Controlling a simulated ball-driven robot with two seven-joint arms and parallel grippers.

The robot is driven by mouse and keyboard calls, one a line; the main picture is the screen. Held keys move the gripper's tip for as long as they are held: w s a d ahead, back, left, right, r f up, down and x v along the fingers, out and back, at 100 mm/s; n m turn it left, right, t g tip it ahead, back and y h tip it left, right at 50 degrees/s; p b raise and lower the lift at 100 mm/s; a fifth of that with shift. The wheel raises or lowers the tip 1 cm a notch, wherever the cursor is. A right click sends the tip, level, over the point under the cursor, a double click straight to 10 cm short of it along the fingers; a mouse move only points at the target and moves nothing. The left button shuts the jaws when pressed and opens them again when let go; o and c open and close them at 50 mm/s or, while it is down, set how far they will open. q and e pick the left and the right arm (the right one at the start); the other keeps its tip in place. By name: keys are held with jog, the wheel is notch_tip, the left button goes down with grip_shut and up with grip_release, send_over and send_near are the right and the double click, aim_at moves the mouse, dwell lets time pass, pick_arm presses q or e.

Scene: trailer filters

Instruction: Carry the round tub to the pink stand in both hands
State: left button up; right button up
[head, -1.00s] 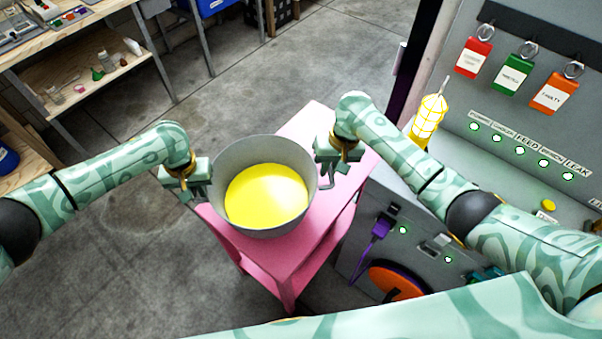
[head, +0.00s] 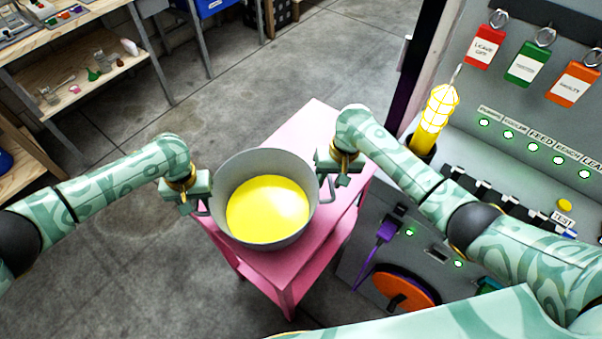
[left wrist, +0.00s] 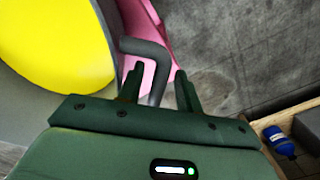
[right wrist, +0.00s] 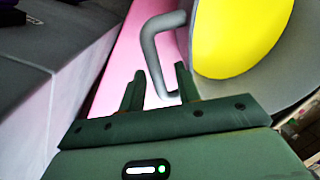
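The round grey tub (head: 232,170) with a yellow top or contents (head: 267,209) is upright over the pink stand (head: 314,113). Whether its hidden base touches the stand, I cannot tell. My left gripper (head: 192,207) is at the tub's left handle. In the left wrist view the bent grey handle (left wrist: 158,73) passes between its spread fingers (left wrist: 159,88), with gaps showing. My right gripper (head: 338,181) is at the right handle (head: 327,190). In the right wrist view that handle (right wrist: 150,50) lies between spread fingers (right wrist: 158,84), also with gaps.
A grey panel (head: 470,75) with hanging tags and green lights stands close at the right. A yellow caged lamp (head: 436,112) and an orange disc (head: 402,287) are on that side. A wooden shelf (head: 100,80) is at the upper left. Bare floor lies left of the stand.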

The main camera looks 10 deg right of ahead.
pick_arm(q)
jog(key=o, duration=0.5)
pick_arm(e)
jog(key=shift+a, duration=0.1)
pick_arm(q)
jog(key=shift+o, duration=0.4)
jog(key=shift+d, duration=0.2)
pick_arm(e)
jog(key=shift+a, duration=0.1)
pick_arm(q)
jog(key=shift+s+d, duration=0.1)
jog(key=shift+d, duration=0.1)
pick_arm(e)
jog(key=shift+s+a, duration=0.1)
jog(key=shift+a, duration=0.1)
pick_arm(q)
jog(key=r, duration=0.8)
jog(key=shift+w+a, duration=0.2)
jog(key=shift+w, duration=0.05)
pick_arm(e)
jog(key=shift+o, duration=0.3)
jog(key=shift+r, duration=0.1)
